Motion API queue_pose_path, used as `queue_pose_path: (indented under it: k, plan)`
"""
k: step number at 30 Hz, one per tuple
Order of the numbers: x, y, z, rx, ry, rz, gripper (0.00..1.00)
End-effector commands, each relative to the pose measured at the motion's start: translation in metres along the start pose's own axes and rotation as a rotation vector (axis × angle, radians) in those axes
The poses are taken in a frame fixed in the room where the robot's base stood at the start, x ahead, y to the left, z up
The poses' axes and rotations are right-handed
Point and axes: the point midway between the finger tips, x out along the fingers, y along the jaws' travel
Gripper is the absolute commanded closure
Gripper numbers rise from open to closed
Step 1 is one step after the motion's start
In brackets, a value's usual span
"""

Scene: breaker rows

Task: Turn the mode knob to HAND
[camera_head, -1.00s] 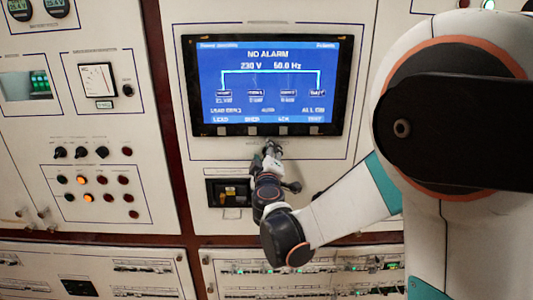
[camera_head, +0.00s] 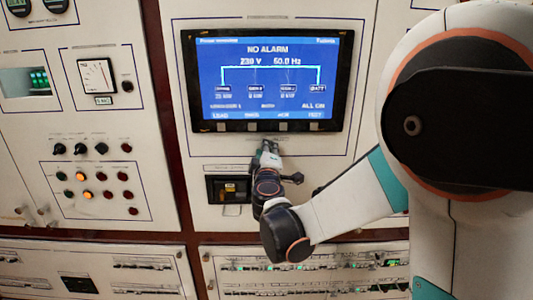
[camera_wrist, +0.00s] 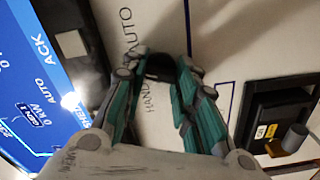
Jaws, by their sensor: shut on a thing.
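The mode knob (camera_wrist: 160,67) is a dark piece between my fingertips in the wrist view, on the pale panel. The printed words AUTO (camera_wrist: 127,30) and HAND (camera_wrist: 149,95) stand beside it, with HAND partly covered by a finger. I cannot tell which way the knob points. My gripper (camera_wrist: 157,74) has its teal fingers shut on the knob. In the head view my gripper (camera_head: 268,154) is at the panel just below the screen and hides the knob.
The blue screen (camera_head: 266,82) reads NO ALARM, with a row of buttons under it. A black recessed unit (camera_head: 229,189) sits left of my gripper. Small dark knobs (camera_head: 80,149) and lamps (camera_head: 98,178) are on the left panel. Breaker rows (camera_head: 310,267) run below.

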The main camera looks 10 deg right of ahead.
Motion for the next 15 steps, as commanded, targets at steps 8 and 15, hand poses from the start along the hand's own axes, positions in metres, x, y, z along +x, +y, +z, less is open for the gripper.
queue_pose_path:
  k: [8,15]
  plan:
    - [-0.0008,-0.0030,0.0006,-0.258,0.001,-0.001,0.96]
    - [-0.0010,-0.0037,0.0009,-0.486,0.001,-0.001,0.96]
